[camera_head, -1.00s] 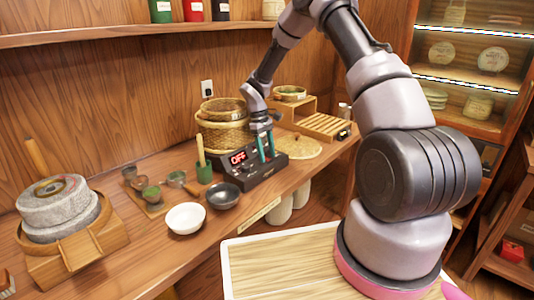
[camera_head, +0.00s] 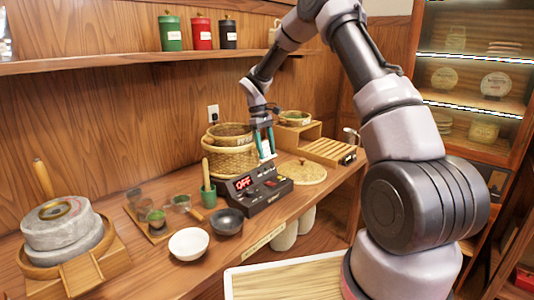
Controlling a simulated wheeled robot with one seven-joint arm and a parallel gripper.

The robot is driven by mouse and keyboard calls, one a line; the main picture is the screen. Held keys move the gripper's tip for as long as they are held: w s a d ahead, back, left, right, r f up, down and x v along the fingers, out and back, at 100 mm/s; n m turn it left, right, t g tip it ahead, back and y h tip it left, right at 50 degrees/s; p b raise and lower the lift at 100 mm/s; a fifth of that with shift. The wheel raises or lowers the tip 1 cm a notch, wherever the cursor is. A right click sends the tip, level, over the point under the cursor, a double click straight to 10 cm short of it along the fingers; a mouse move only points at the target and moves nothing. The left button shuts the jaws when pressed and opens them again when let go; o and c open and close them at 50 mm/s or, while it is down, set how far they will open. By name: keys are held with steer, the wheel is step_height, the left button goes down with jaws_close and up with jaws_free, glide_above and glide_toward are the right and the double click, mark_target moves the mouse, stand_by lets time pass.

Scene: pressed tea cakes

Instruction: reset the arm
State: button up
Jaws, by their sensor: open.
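My gripper (camera_head: 266,155) hangs at the end of my arm, above the back of the black control box (camera_head: 266,204) on the wooden counter. Its teal fingers point down and are apart, with a pale patch showing between them. I see nothing clearly held. The control box has a red display reading OFF and several buttons. The gripper appears in front of the stacked bamboo steamer baskets (camera_head: 231,160); whether it touches the box cannot be told.
A white bowl (camera_head: 188,244), a dark bowl (camera_head: 227,222) and a green cup with a wooden pestle (camera_head: 208,194) stand left of the box. A stone mill (camera_head: 62,235) is at far left. A round woven mat (camera_head: 302,172) and a slatted wooden rack (camera_head: 327,149) lie right.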

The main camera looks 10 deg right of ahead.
steer(key=s+d+r+m+t, duration=0.1)
steer(key=s+r, duration=0.2)
steer(key=r, duration=0.4)
steer(key=s+d+r+m+t, duration=0.1)
steer(key=s+d+r+m, duration=0.15)
steer(key=r, duration=0.45)
steer(key=s+d+r+m+t+y, duration=0.1)
steer(key=s+r+m+t, duration=0.1)
steer(key=s+r, duration=0.5)
steer(key=s+d+r+m+t+y, duration=0.1)
steer(key=s+d+r+m+t, duration=0.1)
steer(key=s+r, duration=0.5)
steer(key=s+m+t+y, duration=0.1)
steer(key=s+m+t, duration=0.2)
steer(key=s, duration=0.9)
steer(key=shift+s+d+r+m+t+y, duration=0.15)
steer(key=shift+s+d+m+t+y, duration=0.15)
steer(key=shift+d+m+y, duration=0.15)
steer(key=shift+c, duration=0.2)
